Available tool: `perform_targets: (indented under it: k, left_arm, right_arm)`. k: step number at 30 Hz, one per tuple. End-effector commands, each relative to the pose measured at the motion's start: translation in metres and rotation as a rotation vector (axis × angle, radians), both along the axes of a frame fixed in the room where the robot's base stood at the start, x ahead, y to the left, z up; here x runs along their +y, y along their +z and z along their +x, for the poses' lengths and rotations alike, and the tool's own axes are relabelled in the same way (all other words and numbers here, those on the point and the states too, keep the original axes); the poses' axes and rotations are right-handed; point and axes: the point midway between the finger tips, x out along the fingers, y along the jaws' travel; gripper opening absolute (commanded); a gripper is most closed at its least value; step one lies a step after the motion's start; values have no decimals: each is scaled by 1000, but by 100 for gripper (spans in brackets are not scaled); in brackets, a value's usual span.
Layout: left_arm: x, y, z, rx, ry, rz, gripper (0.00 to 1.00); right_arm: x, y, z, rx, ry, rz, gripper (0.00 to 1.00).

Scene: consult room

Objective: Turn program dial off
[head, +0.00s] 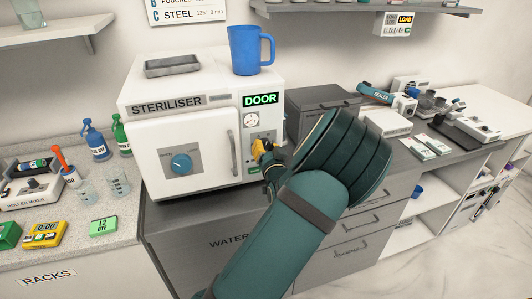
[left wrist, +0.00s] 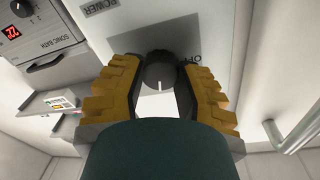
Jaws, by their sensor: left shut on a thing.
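The white steriliser (head: 200,108) stands on the counter, with a lit green DOOR sign and a control panel on its right side. My left gripper (head: 262,148) is at this panel and hides part of it. In the left wrist view, the yellow fingers of my left gripper (left wrist: 158,95) are on both sides of a round black dial (left wrist: 160,70) and are shut on it. The dial has a white pointer mark. An OFF label (left wrist: 192,60) is beside it, partly hidden by a finger. My right gripper is not in view.
A blue mug (head: 245,52) and a grey tray (head: 172,66) stand on top of the steriliser. A dark grey box (head: 318,108) stands close on the right.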

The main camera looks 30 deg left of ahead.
Motion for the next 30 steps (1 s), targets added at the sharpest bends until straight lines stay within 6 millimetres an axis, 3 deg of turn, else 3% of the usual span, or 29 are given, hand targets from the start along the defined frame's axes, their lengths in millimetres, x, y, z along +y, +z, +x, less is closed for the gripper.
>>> perform_targets:
  k: [14, 30]
  left_arm:
    - [2, -6, 0, -348, 4, -298, 0]
    - [1, -5, 1, -736, 5, -631, 0]
  right_arm:
    - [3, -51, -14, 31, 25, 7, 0]
    - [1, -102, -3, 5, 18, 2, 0]
